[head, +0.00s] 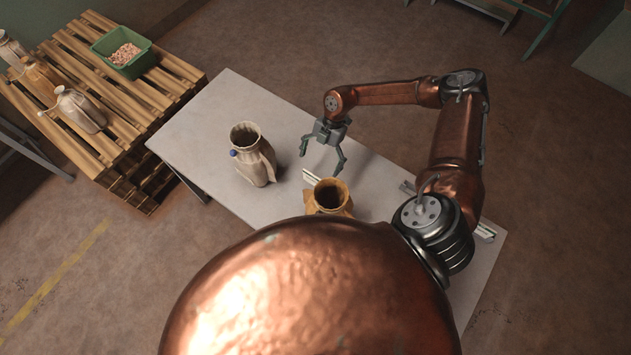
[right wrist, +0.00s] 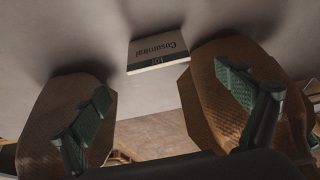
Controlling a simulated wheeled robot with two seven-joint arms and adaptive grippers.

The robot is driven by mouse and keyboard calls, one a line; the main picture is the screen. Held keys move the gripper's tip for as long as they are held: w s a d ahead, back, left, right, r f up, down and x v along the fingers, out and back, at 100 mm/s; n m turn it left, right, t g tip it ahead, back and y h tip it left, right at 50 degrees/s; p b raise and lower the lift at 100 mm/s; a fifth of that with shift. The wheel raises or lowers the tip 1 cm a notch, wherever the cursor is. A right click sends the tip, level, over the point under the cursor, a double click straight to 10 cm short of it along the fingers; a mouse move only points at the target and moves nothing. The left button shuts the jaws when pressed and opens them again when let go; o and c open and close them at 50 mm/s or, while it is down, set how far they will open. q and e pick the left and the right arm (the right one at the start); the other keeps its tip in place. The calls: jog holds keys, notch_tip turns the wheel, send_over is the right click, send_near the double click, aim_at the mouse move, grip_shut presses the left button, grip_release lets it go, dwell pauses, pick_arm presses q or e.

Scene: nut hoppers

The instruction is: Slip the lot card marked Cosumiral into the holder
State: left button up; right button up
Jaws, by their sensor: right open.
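The lot card marked Cosumiral (right wrist: 157,50) shows upside down in the right wrist view, pale with a dark green strip numbered 101. It lies beyond and between my open fingertips, apart from them. I cannot pick out the holder for certain. My left gripper is out of view.
The cream hopper (head: 251,164) with a blue knob and the ochre hopper (head: 329,197) stand on the grey table (head: 205,130). Pale strips (head: 485,232) lie partly under my right arm. A pallet stack (head: 95,70) at left bears a green bin (head: 137,68) and several jugs.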

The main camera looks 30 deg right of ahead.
aim_at(314, 176)
jog(key=shift+x, duration=3.95)
jog(key=shift+c, duration=0.7)
jog(key=c, duration=1.2)
